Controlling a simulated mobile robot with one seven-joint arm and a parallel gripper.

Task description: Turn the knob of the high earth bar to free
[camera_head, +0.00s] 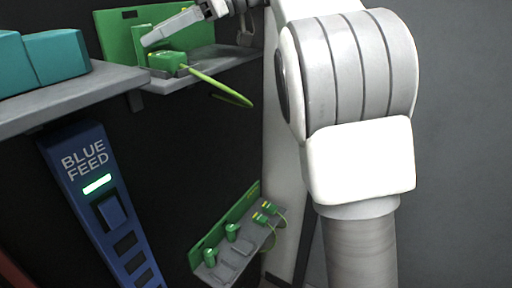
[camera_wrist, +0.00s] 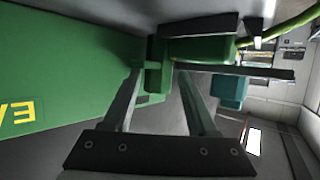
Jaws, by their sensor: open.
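The high earth bar is a green panel (camera_head: 117,35) on the grey upper shelf in the head view. It also fills the left of the wrist view as a green panel (camera_wrist: 60,75) with yellow letters. A green upright piece (camera_head: 140,50), probably the knob, stands at the panel. A green block (camera_head: 165,59) with a yellow-green cable (camera_head: 222,88) sits beside it. My gripper (camera_head: 153,38) is at the upright piece. In the wrist view my gripper (camera_wrist: 162,72) is open, with a green piece (camera_wrist: 154,80) between or just beyond its fingertips. Contact cannot be told.
A lower green bar (camera_head: 225,228) with several green pieces and cables is on a shelf below. Teal boxes (camera_head: 55,55) rest on the left shelf (camera_head: 75,97). A blue feed column (camera_head: 90,185) stands beneath.

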